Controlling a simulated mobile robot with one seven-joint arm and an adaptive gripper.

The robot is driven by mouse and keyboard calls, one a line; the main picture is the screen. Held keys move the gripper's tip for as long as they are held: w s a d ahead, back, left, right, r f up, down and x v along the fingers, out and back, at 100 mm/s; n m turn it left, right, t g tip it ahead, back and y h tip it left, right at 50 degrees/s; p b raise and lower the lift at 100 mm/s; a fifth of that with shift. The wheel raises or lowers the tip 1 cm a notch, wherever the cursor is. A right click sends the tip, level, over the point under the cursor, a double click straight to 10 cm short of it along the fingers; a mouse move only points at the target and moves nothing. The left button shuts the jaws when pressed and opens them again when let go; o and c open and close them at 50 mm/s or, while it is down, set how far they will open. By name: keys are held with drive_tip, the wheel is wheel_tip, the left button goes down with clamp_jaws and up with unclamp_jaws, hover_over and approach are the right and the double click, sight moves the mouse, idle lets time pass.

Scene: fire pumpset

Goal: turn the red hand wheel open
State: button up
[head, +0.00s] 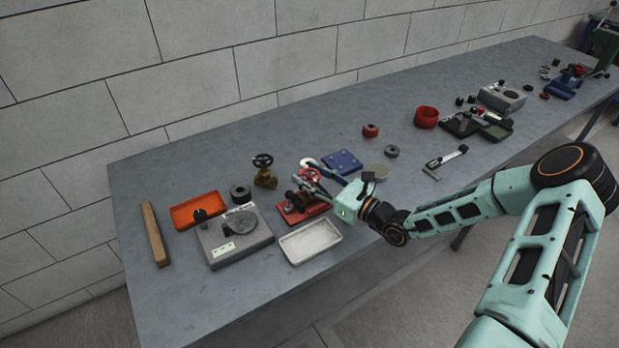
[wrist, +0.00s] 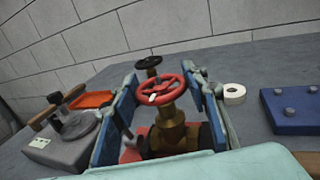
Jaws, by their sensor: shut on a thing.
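The red hand wheel (wrist: 155,90) sits on top of a brass valve (wrist: 172,132) with a red base. It also shows in the head view (head: 309,174), partly covered by my fingers. My gripper (wrist: 163,84) reaches in from the right, with one blue-sided finger on each side of the wheel, shut on its rim. A small light mark shows on the wheel. The red base (head: 292,216) stands on the bench, partly hidden behind the valve and fingers in the wrist view.
A white tray (head: 310,243) lies in front of the valve. A grey scale-like box (head: 235,250) and an orange tray (head: 188,212) are left. A second valve with a black wheel (head: 263,160) stands behind. A blue plate (head: 342,161) lies to the right.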

drive_tip(key=n+g+y+b, duration=0.1)
drive_tip(key=n+g+b, duration=0.1)
drive_tip(key=g, duration=0.1)
drive_tip(key=n+g+y+b, duration=0.1)
drive_tip(key=n+g+b, duration=0.1)
drive_tip(key=g, duration=0.1)
drive_tip(key=n+g+y+b, duration=0.1)
drive_tip(key=n+g+b, duration=0.1)
drive_tip(key=g, duration=0.1)
drive_tip(key=shift+w+f+n+g+y, duration=0.1)
drive_tip(key=shift+f+n+g+y, duration=0.25)
drive_tip(key=shift+n+g+y, duration=0.05)
drive_tip(key=n+g+b, duration=0.2)
drive_tip(key=g, duration=0.1)
drive_tip(key=n+g+b, duration=0.2)
drive_tip(key=g+b, duration=0.1)
drive_tip(key=shift+h, duration=0.4)
drive_tip(key=shift+r+n+g+h+b, duration=0.15)
drive_tip(key=shift+n+g+h+b, duration=0.15)
drive_tip(key=shift+n+g+b, duration=0.5)
drive_tip(key=shift+r+n+g+h+b, duration=0.1)
drive_tip(key=shift+n+g+h+b, duration=0.2)
drive_tip(key=shift+g+b, duration=0.55)
drive_tip(key=o, duration=1.2)
drive_tip(key=shift+r, duration=0.1)
wheel_tip(320, 180, up, 10)
